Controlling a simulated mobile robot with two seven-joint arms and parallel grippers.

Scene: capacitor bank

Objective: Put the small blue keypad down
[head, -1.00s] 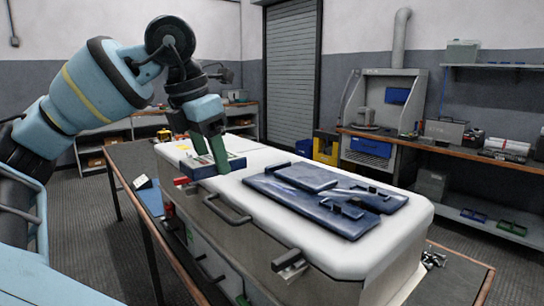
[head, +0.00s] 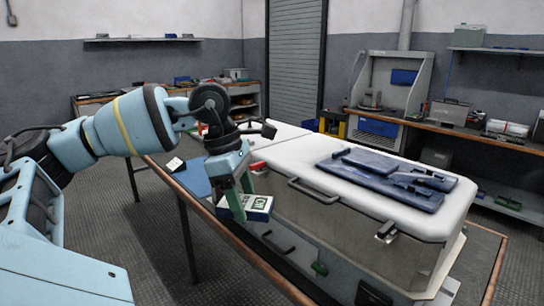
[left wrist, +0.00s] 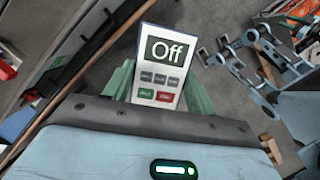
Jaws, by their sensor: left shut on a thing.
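The small keypad (head: 258,207) has a pale face, a dark display and blue sides. My left gripper (head: 238,203) has green fingers and is shut on it, beside the near left side of the white case, around the table's front edge. I cannot tell its height above the table. In the left wrist view the keypad (left wrist: 162,66) faces the camera between the fingers. Its display reads "Off", above grey keys and a green and a red key.
The white-topped case (head: 300,157) stands on the table with dark blue panels (head: 385,178) on top. A blue mat (head: 193,180) and a small white card with a black part (head: 175,164) lie on the table's left part. Floor is open in front of the table.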

